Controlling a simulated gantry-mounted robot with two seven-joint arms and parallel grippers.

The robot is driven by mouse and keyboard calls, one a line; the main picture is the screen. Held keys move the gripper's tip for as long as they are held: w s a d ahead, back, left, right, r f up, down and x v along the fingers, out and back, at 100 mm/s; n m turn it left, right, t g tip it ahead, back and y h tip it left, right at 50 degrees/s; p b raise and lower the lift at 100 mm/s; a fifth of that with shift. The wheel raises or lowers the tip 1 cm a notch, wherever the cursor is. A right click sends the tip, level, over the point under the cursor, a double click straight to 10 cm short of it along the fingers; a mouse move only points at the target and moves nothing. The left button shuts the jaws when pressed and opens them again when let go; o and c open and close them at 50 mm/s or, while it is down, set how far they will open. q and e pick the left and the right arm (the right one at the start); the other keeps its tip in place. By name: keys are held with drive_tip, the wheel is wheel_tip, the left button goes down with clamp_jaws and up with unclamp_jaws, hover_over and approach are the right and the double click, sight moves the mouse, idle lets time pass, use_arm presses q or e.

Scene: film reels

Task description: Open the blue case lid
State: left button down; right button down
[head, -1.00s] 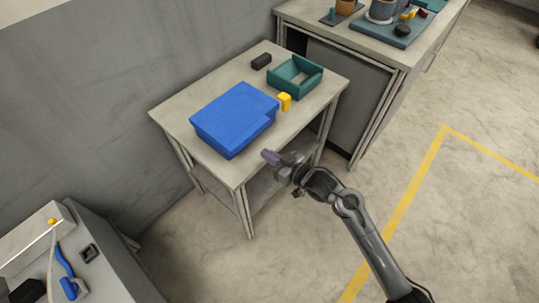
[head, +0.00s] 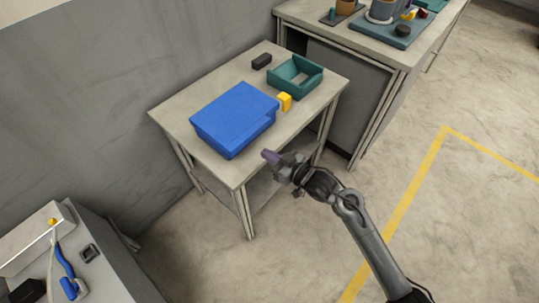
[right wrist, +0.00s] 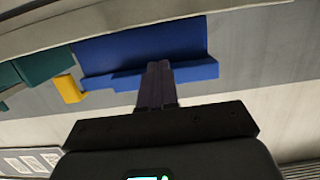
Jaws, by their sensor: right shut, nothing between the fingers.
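The blue case (head: 234,118) lies on the small grey table, its lid down. It also shows in the right wrist view (right wrist: 140,48), beyond my fingertips. My right gripper (head: 268,156) is shut and empty, in front of the table's near right edge, apart from the case. In the right wrist view its fingers (right wrist: 158,80) are together and overlap the near side of the case in the picture. My left gripper is not in view.
On the same table (head: 176,112) are a yellow block (head: 285,101) beside the case, a teal open tray (head: 295,77) and a black block (head: 261,61). A longer bench (head: 345,37) stands behind to the right. A grey wall (head: 120,80) is at the left.

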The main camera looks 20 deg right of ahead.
drive_tip(key=shift+w+a, duration=0.1)
drive_tip(key=shift+w, duration=0.05)
idle(0.4)
drive_tip(key=shift+r+x, duration=0.15)
drive_tip(key=shift+x, duration=0.55)
drive_tip(key=shift+r+x, duration=0.15)
drive_tip(key=shift+x, duration=0.6)
drive_tip(key=shift+r+b+x, duration=0.1)
drive_tip(key=shift+b+x, duration=0.15)
drive_tip(key=shift+x, duration=0.35)
drive_tip(key=shift+r+b+x, duration=0.15)
drive_tip(key=shift+b+x, duration=0.05)
drive_tip(key=shift+x, duration=0.4)
drive_tip(key=shift+w, duration=0.1)
drive_tip(key=shift+s+p, duration=0.2)
drive_tip(key=shift+p, duration=0.3)
